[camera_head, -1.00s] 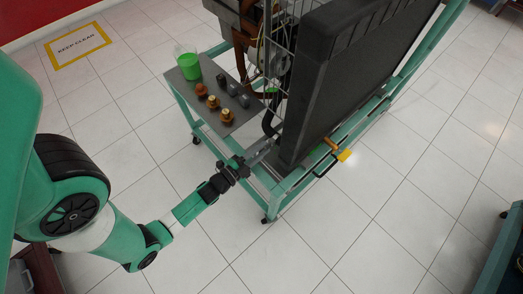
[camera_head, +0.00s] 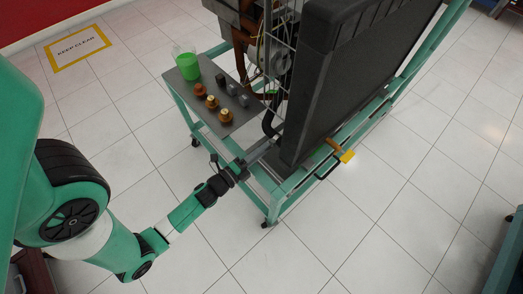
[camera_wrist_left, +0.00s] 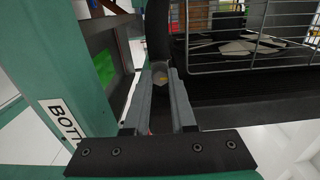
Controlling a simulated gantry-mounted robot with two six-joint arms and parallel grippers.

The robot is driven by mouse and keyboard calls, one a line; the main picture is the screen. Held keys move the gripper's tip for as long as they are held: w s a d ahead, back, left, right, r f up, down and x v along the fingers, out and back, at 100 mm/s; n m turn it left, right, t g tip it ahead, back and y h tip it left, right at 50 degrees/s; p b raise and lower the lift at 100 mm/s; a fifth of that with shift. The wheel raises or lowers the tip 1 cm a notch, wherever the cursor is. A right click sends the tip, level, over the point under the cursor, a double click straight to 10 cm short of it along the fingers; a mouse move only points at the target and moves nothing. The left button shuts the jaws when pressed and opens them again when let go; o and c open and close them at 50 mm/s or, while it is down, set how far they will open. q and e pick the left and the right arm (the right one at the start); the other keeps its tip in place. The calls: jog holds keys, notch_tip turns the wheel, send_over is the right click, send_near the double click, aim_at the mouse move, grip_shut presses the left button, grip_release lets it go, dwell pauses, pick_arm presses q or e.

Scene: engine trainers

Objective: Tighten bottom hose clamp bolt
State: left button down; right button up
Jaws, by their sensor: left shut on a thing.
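My left gripper (camera_head: 264,150) reaches in from the left to the lower corner of the black radiator (camera_head: 351,78) on the green stand. In the left wrist view its two grey fingers (camera_wrist_left: 160,84) are shut around a small grey piece with a yellowish spot, which looks like the bottom hose clamp bolt (camera_wrist_left: 161,77). The black hose (camera_wrist_left: 158,36) rises just beyond the fingertips; its lower bend (camera_head: 268,122) shows in the head view. The clamp band itself is hard to make out. My right gripper is not in view.
A grey side shelf (camera_head: 209,97) holds a green cup (camera_head: 188,66), several brass or copper caps (camera_head: 226,115) and grey parts. A green frame post (camera_wrist_left: 55,75) with a label stands close left of the fingers. A wire guard (camera_wrist_left: 245,40) is at the right.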

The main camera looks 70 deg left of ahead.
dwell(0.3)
pick_arm(q)
jog(key=c, duration=0.7)
grip_release()
jog(key=shift+c, duration=0.2)
jog(key=p+v, duration=0.4)
jog(key=v, duration=0.7)
jog(key=shift+s+p, duration=0.3)
jog(key=shift+p, duration=0.1)
jog(key=shift+d, duration=0.15)
